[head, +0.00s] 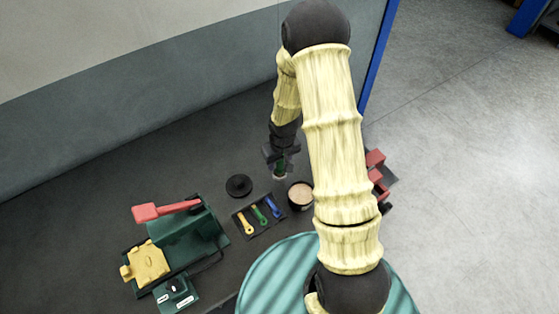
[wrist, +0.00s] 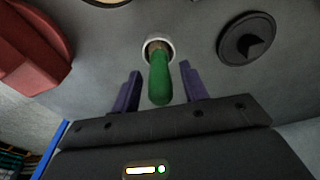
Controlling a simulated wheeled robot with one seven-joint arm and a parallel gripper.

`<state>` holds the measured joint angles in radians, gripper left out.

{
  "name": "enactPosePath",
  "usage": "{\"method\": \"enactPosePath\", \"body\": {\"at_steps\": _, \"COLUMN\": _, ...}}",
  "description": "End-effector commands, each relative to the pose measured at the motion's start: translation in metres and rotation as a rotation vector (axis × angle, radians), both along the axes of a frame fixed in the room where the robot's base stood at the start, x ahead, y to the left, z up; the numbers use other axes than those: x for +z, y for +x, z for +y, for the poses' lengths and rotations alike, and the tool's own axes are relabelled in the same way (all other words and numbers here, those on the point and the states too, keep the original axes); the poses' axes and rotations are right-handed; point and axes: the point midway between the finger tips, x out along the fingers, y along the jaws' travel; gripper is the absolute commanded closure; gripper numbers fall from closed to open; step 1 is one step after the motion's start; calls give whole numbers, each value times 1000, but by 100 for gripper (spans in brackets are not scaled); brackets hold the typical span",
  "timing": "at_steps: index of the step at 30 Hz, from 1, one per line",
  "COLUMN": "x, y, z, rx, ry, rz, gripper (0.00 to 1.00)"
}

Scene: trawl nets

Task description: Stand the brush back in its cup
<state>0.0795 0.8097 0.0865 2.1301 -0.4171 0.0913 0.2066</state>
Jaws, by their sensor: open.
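The brush shows in the wrist view as a green handle (wrist: 160,82) with its lower end inside the small pale round cup (wrist: 153,41). The handle points up towards the wrist camera and looks roughly upright. My gripper (wrist: 160,69) is open, with one dark finger on each side of the handle and visible gaps between. In the head view my gripper (head: 281,158) is above the cup (head: 279,177), and a bit of the green handle (head: 281,167) shows between. The brush's lower end is hidden in the cup.
A round tub with tan contents (head: 301,196) stands close right of the cup. A black knobbed disc (head: 238,186) and a tray of coloured tools (head: 259,219) lie to the left. A green machine with a red lever (head: 165,210) is farther left; red parts (head: 376,160) sit at right.

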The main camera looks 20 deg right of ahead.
Motion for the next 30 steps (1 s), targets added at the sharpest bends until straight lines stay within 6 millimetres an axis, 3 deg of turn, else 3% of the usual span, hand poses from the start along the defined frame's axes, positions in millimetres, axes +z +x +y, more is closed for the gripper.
{"method": "enactPosePath", "body": {"at_steps": 8, "x": 13, "y": 0, "z": -1, "rx": -2, "ry": 0, "rz": -3, "gripper": 56}}
{"method": "enactPosePath", "body": {"at_steps": 24, "x": 99, "y": -11, "z": -3, "rx": -1, "ry": 0, "rz": -5, "gripper": 56}}
{"method": "enactPosePath", "body": {"at_steps": 30, "x": 120, "y": -14, "z": -3, "rx": -1, "ry": 0, "rz": -1, "gripper": 56}}
